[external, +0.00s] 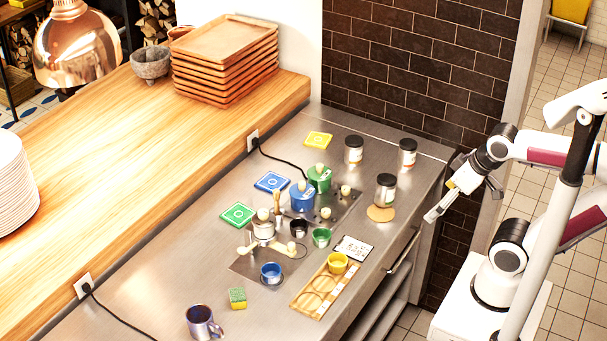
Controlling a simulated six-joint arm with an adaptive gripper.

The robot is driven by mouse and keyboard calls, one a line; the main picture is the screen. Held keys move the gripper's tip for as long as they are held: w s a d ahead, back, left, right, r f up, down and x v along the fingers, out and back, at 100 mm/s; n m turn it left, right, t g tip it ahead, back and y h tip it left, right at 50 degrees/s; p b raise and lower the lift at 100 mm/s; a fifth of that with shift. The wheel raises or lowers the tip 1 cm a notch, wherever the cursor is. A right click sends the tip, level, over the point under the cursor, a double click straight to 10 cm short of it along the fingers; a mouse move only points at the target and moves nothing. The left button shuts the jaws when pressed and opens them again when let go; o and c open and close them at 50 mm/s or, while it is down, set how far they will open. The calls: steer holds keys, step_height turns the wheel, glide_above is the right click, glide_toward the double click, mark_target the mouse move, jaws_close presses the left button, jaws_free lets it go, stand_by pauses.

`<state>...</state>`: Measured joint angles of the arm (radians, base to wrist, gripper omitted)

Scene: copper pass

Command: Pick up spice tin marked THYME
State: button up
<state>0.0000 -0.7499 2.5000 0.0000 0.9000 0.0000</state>
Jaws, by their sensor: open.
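Three spice tins with black lids and pale labels stand upright on the steel counter. One tin (354,152) is at the back, another (407,153) is to its right near the brick wall, and a third (386,189) stands nearer, on or beside a round cork mat (381,214). The label writing is too small to read, so I cannot tell which is THYME. My gripper (441,205) is open and empty, to the right of the tins by the counter's right edge. It touches none of them.
Left of the near tin stand green (319,180) and blue (301,198) pots and small cups. A wooden rack (314,298) holds a yellow cup (338,263). A purple mug (203,322) and a sponge (237,298) are at the front left. Bare steel lies between the tins.

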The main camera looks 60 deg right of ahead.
stand_by(0.4)
steer(key=c, duration=1.1)
steer(key=shift+w, duration=0.1)
